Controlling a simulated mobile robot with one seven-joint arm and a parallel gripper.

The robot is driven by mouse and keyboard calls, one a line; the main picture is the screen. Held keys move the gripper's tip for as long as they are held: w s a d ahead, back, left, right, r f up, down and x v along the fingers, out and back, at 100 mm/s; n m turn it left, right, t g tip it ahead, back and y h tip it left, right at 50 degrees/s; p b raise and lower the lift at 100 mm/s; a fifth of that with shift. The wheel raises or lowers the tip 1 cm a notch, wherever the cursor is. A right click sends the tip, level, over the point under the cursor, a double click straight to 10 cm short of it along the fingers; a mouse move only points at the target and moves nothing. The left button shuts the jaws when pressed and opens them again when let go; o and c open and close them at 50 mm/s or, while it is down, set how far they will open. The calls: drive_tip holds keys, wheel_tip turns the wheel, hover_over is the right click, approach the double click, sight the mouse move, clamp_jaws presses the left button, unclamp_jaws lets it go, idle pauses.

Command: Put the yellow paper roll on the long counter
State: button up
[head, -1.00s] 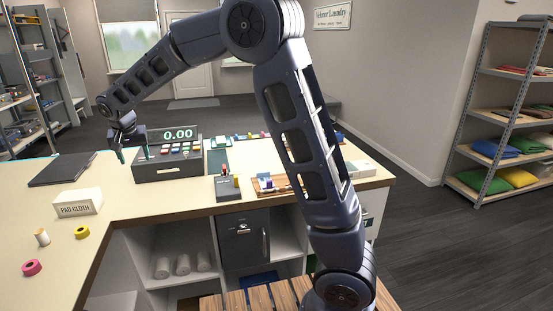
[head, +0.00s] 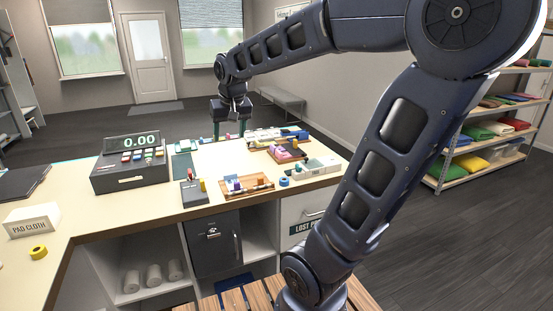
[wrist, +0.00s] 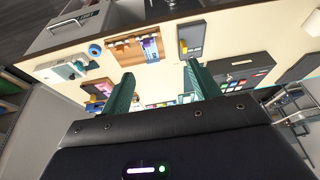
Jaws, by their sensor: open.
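A small yellow ring-shaped roll (head: 38,252), which looks like the yellow paper roll, lies on the left part of the pale L-shaped counter (head: 120,210), in front of the pad cloth box. I cannot make it out in the wrist view. My gripper (head: 228,130) is open and empty above the far side of the counter, right of the cash register and far from the roll. In the wrist view its two green fingers (wrist: 158,75) stand apart, with the countertop and small goods beyond them.
The cash register (head: 130,165), card terminal (head: 194,190), wooden tray (head: 247,184), blue roll (head: 284,182) and white scale-like box (head: 314,168) stand on the counter. The pad cloth box (head: 32,221) is at left. Bare countertop lies between it and the terminal.

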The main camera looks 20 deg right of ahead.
drive_tip(key=s+d+f, duration=0.2)
drive_tip(key=s+d, duration=0.3)
drive_tip(key=s, duration=0.2)
drive_tip(key=s+d+f, duration=0.2)
drive_tip(key=s+d, duration=0.2)
drive_tip(key=s, duration=0.3)
drive_tip(key=shift+d+f+t, duration=0.3)
drive_tip(key=shift+d+f, duration=0.05)
